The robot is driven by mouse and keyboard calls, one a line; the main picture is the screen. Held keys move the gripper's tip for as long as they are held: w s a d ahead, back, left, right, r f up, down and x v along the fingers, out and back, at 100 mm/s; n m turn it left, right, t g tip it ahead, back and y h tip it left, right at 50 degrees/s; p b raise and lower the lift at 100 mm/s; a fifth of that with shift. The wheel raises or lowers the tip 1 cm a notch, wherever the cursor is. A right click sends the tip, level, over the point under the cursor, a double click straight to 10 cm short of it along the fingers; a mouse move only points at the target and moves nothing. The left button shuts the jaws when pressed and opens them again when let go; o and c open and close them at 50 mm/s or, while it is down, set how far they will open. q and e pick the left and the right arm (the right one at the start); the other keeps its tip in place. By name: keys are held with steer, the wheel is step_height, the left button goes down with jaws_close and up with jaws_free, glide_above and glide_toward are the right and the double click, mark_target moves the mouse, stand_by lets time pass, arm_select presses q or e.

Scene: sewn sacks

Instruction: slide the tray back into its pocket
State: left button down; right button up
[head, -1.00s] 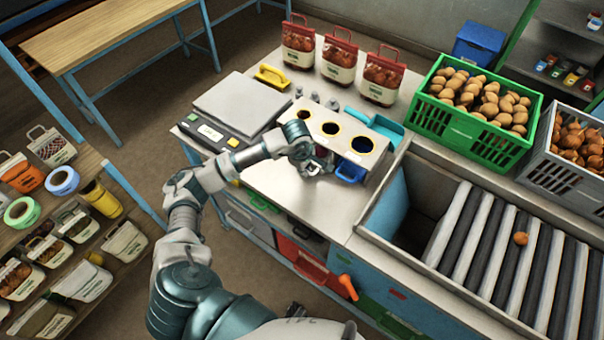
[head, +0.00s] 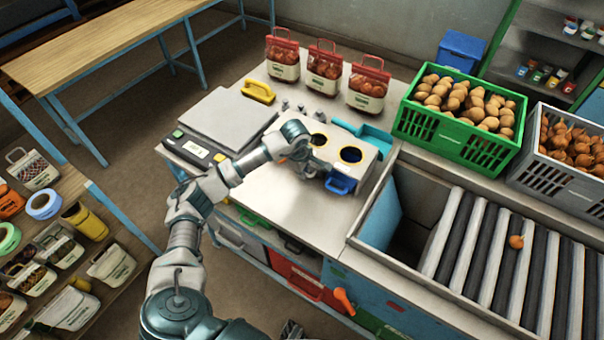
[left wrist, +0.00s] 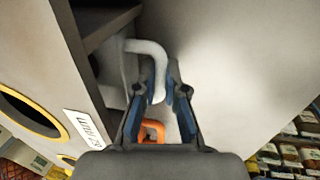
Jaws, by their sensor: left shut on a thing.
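The pale dispenser box (head: 366,158) stands on the counter with yellow-rimmed round holes in its top. It also shows at the left in the left wrist view (left wrist: 82,75), with a label and an open pocket. My left gripper (head: 306,172) is low at the box's front. In the left wrist view, my left gripper (left wrist: 158,95) is shut on the pale curved handle of the tray (left wrist: 157,62). The handle sticks out of the pocket; the tray's body is mostly hidden. A blue tray (head: 340,185) sits in the box's right part.
Several filled bags (head: 325,68) line the back. The counter (head: 290,212) is clear in front. An orange loop (left wrist: 152,131) shows beyond the fingers.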

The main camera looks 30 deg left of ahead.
arm_select(q)
steer(key=c, duration=1.2)
jaws_free()
steer(key=shift+o, duration=0.2)
